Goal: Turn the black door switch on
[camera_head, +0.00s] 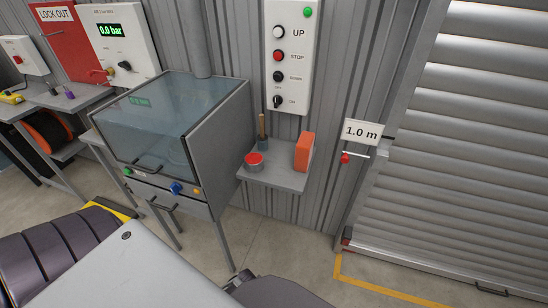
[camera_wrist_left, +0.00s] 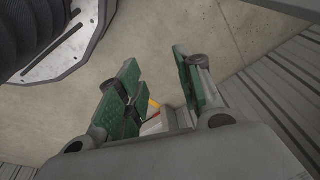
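The black door switch (camera_head: 277,101) is a small rotary knob at the bottom of the white door control panel (camera_head: 290,14) in the head view. Its pointer looks roughly upright, toward the small OFF label above it; the other label, to its lower right, is hard to read. Above it are a black DOWN button (camera_head: 278,76), a red STOP button (camera_head: 278,56) and a white UP button (camera_head: 279,32). My left gripper (camera_wrist_left: 155,60) shows only in the left wrist view, with green-padded fingers apart and nothing between them, over concrete floor. My right gripper is not in view.
Below the panel, a grey shelf (camera_head: 279,178) holds a red button (camera_head: 254,160), an orange block (camera_head: 304,151) and a wooden-handled brush (camera_head: 262,133). A glass-lidded cabinet (camera_head: 221,145) stands to the left. The roller door (camera_head: 470,150) is at the right, with a 1.0 m sign (camera_head: 361,132) beside it.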

